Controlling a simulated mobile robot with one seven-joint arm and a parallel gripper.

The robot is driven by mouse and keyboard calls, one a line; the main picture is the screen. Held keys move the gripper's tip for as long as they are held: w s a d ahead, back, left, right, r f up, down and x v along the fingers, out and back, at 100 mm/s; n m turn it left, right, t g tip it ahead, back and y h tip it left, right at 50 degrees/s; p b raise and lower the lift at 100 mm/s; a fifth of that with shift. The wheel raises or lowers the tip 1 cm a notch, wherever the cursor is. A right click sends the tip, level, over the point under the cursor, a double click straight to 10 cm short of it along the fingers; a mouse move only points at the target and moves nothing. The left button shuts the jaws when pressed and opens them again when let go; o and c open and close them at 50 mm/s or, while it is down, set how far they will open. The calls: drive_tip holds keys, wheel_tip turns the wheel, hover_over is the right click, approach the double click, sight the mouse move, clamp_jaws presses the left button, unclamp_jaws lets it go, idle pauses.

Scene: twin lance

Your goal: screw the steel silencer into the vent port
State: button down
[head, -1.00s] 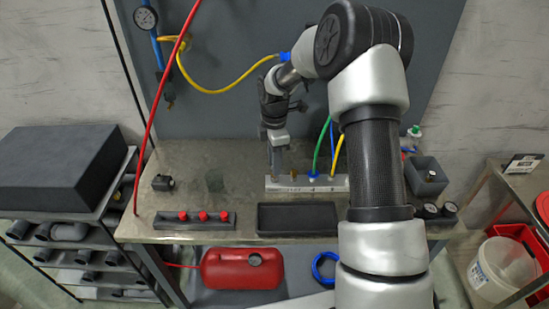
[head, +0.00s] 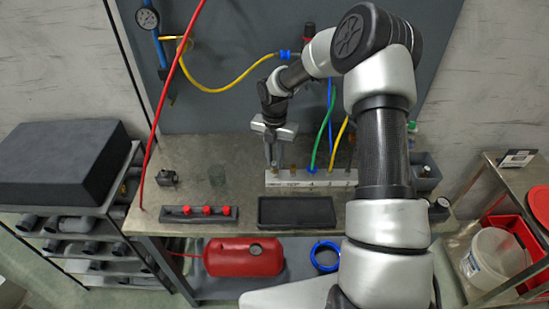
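The white valve manifold (head: 290,178) lies on the bench with tubes rising from its top. My gripper (head: 272,163) points down over the manifold's left end, its fingertips at or just above the top face. Whether they touch it is unclear. I cannot make out the steel silencer; anything between the fingers is too small to tell. The vent port is not clearly visible either, as the fingers cover the manifold's left end. A small brass-coloured fitting (head: 293,168) stands on the manifold just right of the fingers.
Green (head: 320,132) and yellow (head: 341,133) tubes rise close to the right of my gripper. A black tray (head: 296,212) and a rack with red knobs (head: 199,212) sit in front. A small black block (head: 167,178) stands at left.

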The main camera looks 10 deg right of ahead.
drive_tip(key=shift+f+m+b, duration=0.1)
drive_tip(key=shift+m+b, duration=0.4)
drive_tip(key=shift+m, duration=0.5)
drive_tip(key=m+b, duration=0.1)
drive_tip(key=m, duration=0.3)
drive_tip(key=m+b, duration=0.2)
drive_tip(key=m, duration=0.4)
drive_tip(key=shift+w, duration=0.1)
drive_tip(key=m+b, duration=0.1)
drive_tip(key=m, duration=0.5)
drive_tip(key=m+b, duration=0.1)
drive_tip(key=m, duration=0.6)
drive_tip(key=c, duration=1.8)
unclamp_jaws()
